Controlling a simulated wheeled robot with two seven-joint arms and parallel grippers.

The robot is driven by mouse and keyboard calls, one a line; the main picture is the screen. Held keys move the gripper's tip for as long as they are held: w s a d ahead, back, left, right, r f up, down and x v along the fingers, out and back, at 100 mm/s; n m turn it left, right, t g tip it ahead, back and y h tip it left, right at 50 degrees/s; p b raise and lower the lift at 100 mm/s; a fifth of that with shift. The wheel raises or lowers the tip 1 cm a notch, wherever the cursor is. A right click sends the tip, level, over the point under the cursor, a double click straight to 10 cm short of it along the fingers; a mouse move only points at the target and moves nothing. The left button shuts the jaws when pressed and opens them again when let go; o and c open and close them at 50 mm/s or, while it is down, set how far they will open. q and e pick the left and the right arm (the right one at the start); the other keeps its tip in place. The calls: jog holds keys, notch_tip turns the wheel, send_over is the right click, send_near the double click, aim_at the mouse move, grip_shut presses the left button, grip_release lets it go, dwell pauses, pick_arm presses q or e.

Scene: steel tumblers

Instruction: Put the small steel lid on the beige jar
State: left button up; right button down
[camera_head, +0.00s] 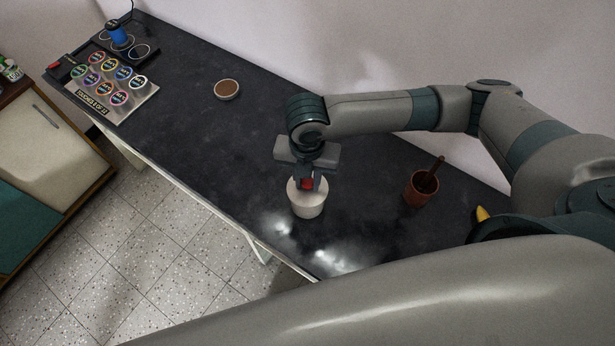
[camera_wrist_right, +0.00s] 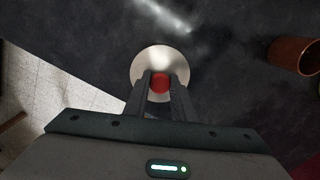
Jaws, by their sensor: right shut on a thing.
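The beige jar (camera_head: 309,210) stands upright on the dark counter, near its front edge. My right gripper (camera_head: 308,184) is directly above the jar, pointing down, and is shut on the red knob of the small steel lid. In the right wrist view the lid (camera_wrist_right: 144,65) is a round, shiny disc, with its red knob between the fingertips of my right gripper (camera_wrist_right: 160,84). The lid is at the jar's mouth; I cannot tell whether it touches the rim. The lid hides the jar in the wrist view. My left gripper is out of view.
A reddish-brown cup (camera_head: 420,188) with a stick in it stands to the right; it also shows in the wrist view (camera_wrist_right: 294,55). A round brown-topped dish (camera_head: 226,89) and a board of coloured discs (camera_head: 108,80) lie farther left. The counter between is clear.

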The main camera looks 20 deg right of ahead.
jog(key=shift+f, duration=0.1)
jog(key=c, duration=1.4)
grip_release()
notch_tip(320, 180, up, 17)
jog(key=b, duration=0.3)
jog(key=shift+s+a+r+b, duration=0.1)
jog(key=shift+s+r+b, duration=0.1)
jog(key=shift+b, duration=0.2)
